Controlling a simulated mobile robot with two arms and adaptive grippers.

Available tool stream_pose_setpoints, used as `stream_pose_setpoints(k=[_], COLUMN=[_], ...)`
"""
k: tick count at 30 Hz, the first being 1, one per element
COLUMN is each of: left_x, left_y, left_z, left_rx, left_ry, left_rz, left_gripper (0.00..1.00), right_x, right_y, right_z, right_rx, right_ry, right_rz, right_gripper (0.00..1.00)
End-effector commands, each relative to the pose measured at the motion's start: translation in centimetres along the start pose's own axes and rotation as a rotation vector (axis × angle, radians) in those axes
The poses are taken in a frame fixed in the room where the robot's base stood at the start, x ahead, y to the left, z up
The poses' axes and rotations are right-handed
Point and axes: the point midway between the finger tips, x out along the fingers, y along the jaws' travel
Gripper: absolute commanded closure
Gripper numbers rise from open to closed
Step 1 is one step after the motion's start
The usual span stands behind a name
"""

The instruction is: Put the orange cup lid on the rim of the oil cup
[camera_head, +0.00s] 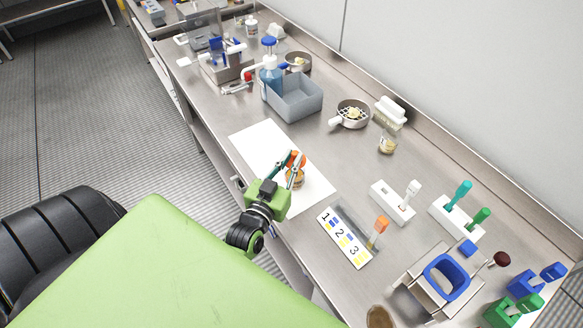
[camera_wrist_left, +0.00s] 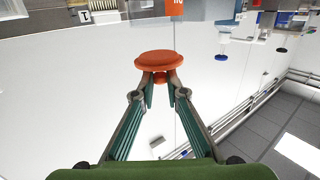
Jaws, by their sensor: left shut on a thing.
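My left gripper (camera_head: 293,163) is shut on the orange cup lid (camera_head: 298,157), above the white mat (camera_head: 262,150). In the left wrist view the orange lid (camera_wrist_left: 159,60) is a round disc, its small knob between the fingertips (camera_wrist_left: 160,88). A small amber cup, seemingly the oil cup (camera_head: 296,182), stands on the mat just under the lid and fingers. The fingers partly cover the cup. I cannot tell whether the lid touches the rim. The cup is not visible in the left wrist view. My right gripper is not in view.
A grey bin (camera_head: 291,112) and a blue bottle (camera_head: 270,76) stand farther along the steel counter. The mat's far left part is bare.

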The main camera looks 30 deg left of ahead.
Motion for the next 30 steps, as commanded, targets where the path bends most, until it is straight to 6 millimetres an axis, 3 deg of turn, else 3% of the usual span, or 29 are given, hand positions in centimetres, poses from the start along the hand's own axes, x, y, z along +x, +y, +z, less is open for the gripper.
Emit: stream_pose_setpoints(k=[1,7,23,24,26,30], left_x=[0.3,0.3,0.3,0.3,0.3,0.3], left_y=[0.0,0.0,0.0,0.0,0.0,0.0], left_z=[1.1,3.3,3.9,3.9,3.8,3.8], left_rx=[0.000,0.001,0.001,0.001,0.001,0.001], left_ry=[0.000,0.001,0.001,0.002,0.002,0.001], left_rz=[0.000,0.000,0.000,0.000,0.000,0.000], left_gripper=[0.99,0.99,0.99,0.85,0.71,0.71], right_x=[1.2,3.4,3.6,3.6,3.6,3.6], right_y=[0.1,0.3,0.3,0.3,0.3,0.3], right_z=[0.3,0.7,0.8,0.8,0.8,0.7], right_rx=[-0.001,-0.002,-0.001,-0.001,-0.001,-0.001], right_ry=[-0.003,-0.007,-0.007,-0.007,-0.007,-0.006], right_rz=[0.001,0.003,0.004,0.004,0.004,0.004], right_gripper=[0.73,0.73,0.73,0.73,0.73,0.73])
